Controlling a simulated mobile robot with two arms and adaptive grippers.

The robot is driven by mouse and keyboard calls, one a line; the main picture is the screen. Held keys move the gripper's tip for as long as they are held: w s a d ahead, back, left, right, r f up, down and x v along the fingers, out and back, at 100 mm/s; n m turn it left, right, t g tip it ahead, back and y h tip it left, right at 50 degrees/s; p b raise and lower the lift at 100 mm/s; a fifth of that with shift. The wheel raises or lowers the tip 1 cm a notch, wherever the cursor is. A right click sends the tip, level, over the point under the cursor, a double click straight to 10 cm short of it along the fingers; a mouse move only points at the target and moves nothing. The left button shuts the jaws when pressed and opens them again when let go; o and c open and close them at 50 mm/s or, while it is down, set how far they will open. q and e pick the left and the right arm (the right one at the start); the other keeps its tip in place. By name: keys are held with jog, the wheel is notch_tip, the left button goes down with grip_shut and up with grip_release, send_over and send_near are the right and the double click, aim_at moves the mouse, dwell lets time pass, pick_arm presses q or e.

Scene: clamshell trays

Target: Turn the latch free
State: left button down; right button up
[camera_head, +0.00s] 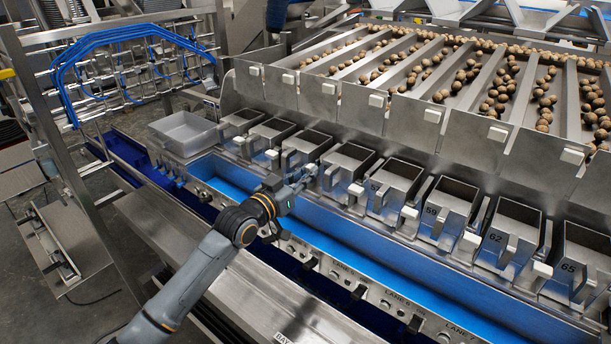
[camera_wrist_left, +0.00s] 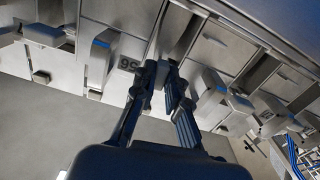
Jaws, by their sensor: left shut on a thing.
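My left gripper (camera_head: 305,174) reaches in from the lower left to the front of a metal hopper (camera_head: 349,157) in the long row. In the left wrist view its two dark fingers (camera_wrist_left: 168,72) are close together on a narrow metal latch (camera_wrist_left: 177,38), next to a hopper face with a number label. The fingertips hide most of the gripped part, so its angle cannot be told. My right gripper is not in view.
Hoppers with protruding handles and pale blocks run along both sides. A blue channel (camera_head: 370,245) lies below them, with a knob-studded front rail (camera_head: 345,272). A grey bin (camera_head: 184,130) stands at the left end. Sloped lanes of round brown produce (camera_head: 470,72) rise behind.

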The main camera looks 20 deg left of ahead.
pick_arm(q)
jog(key=shift+m, duration=0.6)
jog(key=c, duration=1.4)
grip_release()
jog(key=shift+o, duration=0.2)
jog(key=shift+s, duration=0.1)
jog(key=v, duration=1.2)
